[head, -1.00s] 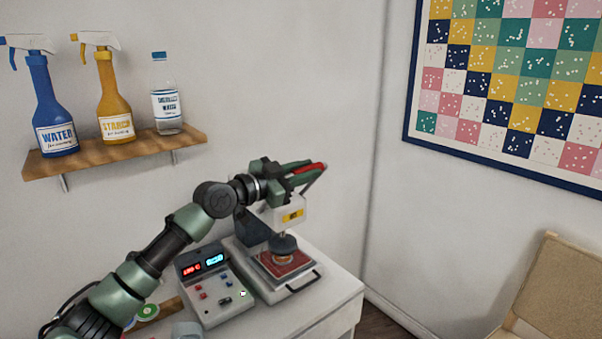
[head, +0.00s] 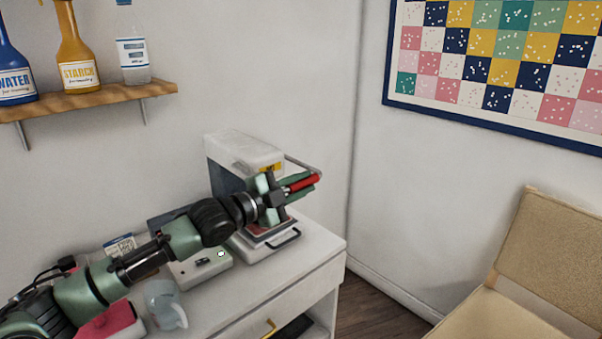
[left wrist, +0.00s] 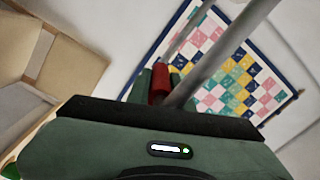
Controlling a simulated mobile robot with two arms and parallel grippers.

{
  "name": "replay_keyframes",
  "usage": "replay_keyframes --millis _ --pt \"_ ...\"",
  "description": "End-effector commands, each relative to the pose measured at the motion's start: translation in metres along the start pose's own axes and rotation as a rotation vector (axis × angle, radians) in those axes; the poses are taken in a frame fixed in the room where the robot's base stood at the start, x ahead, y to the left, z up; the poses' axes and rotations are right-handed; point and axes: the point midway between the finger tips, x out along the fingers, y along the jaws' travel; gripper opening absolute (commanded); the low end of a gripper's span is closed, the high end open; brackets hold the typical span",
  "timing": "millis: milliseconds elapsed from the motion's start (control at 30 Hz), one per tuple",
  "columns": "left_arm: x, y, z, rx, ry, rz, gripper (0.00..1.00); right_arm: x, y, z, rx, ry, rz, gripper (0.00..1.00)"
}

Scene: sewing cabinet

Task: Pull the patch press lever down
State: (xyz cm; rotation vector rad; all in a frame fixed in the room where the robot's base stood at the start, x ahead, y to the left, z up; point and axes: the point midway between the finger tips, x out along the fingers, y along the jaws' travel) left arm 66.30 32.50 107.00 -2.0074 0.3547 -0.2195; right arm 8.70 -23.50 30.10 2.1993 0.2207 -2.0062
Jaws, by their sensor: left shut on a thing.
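The patch press (head: 235,150) stands on the white cabinet, with its white head and metal lever arm (head: 303,165) showing. In the left wrist view the red grip (left wrist: 159,82) shows between the fingers beside the metal lever bars. My gripper hides most of the press's lower part; only an edge of the red base pad (head: 268,229) shows. My right gripper is not in view.
A control box (head: 205,262) sits left of the press, partly behind my arm. A clear jug (head: 165,303) and a pink-red item (head: 112,322) lie nearer. A shelf (head: 95,101) with bottles is on the wall; a beige chair (head: 545,245) stands at right.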

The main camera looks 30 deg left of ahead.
Motion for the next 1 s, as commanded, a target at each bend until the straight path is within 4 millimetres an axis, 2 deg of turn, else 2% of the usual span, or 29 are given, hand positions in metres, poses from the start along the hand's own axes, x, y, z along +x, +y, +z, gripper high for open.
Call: replay_keyframes --millis 233,800,833,900,1000 --pt "0.0 0.015 0.011 -0.005 -0.002 0.0 0.0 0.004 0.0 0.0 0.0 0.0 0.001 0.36" --pt "0.0 0.017 0.014 -0.006 -0.001 -0.004 0.0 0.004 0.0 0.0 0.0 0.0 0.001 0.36" --pt "0.0 0.017 0.014 -0.006 -0.001 -0.004 0.25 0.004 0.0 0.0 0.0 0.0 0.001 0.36" --pt "0.0 0.017 0.014 -0.006 -0.001 -0.004 0.43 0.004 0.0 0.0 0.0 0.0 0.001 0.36" --pt "0.0 0.018 0.014 -0.005 -0.001 -0.003 0.43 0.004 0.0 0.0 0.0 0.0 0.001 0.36"
